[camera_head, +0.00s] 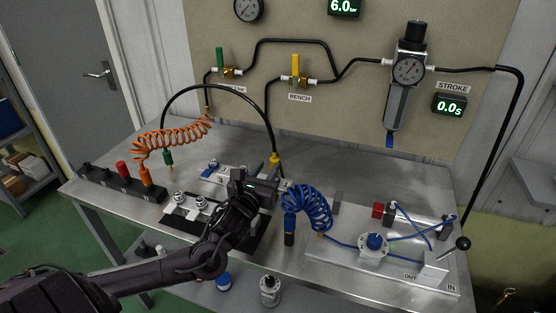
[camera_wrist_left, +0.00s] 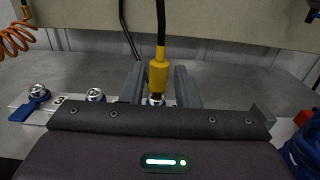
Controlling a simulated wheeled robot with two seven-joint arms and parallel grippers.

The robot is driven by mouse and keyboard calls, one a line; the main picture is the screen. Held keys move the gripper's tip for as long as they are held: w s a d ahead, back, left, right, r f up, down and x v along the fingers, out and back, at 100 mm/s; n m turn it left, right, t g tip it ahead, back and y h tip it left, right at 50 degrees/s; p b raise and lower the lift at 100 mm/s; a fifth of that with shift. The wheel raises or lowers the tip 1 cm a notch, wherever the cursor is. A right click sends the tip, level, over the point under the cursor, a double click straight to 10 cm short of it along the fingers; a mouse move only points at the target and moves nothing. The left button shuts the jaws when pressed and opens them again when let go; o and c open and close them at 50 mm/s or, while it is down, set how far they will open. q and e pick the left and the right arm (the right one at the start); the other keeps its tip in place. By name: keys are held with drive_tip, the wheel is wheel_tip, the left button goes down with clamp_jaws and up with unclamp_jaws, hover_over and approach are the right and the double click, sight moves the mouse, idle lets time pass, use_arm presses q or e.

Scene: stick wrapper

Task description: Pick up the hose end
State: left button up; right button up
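The black hose ends in a yellow connector (camera_head: 275,160) that hangs down above the back of the bench. In the left wrist view the yellow connector (camera_wrist_left: 158,76) stands upright over a metal fitting (camera_wrist_left: 156,100); I cannot tell whether they are joined. My left gripper (camera_wrist_left: 160,86) is open, with one finger on each side of the connector and a small gap on both sides. In the head view my left gripper (camera_head: 270,184) is just below the connector and hides its lower end. My right gripper is in neither view.
An orange coiled hose (camera_head: 170,136) and a black block (camera_head: 120,182) are at the left. A blue coiled hose (camera_head: 310,205) stands close to the right of my gripper. A metal plate with a blue-topped fitting (camera_head: 374,241) is at the right. Numbered metal fittings (camera_wrist_left: 95,96) lie left of the connector.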

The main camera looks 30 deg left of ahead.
sight(274, 156)
use_arm(q)
drive_tip(key=shift+w+a+r+p, duration=0.15)
drive_tip(key=shift+w+r+p, duration=0.05)
drive_tip(key=shift+w, duration=0.4)
drive_tip(key=shift+w+a+r+p, duration=0.1)
drive_tip(key=shift+w+r+p, duration=0.1)
drive_tip(key=shift+w, duration=0.35)
drive_tip(key=p+x, duration=0.1)
drive_tip(key=x, duration=0.3)
drive_tip(key=shift+f, duration=0.15)
drive_tip(key=c, duration=0.6)
clamp_jaws()
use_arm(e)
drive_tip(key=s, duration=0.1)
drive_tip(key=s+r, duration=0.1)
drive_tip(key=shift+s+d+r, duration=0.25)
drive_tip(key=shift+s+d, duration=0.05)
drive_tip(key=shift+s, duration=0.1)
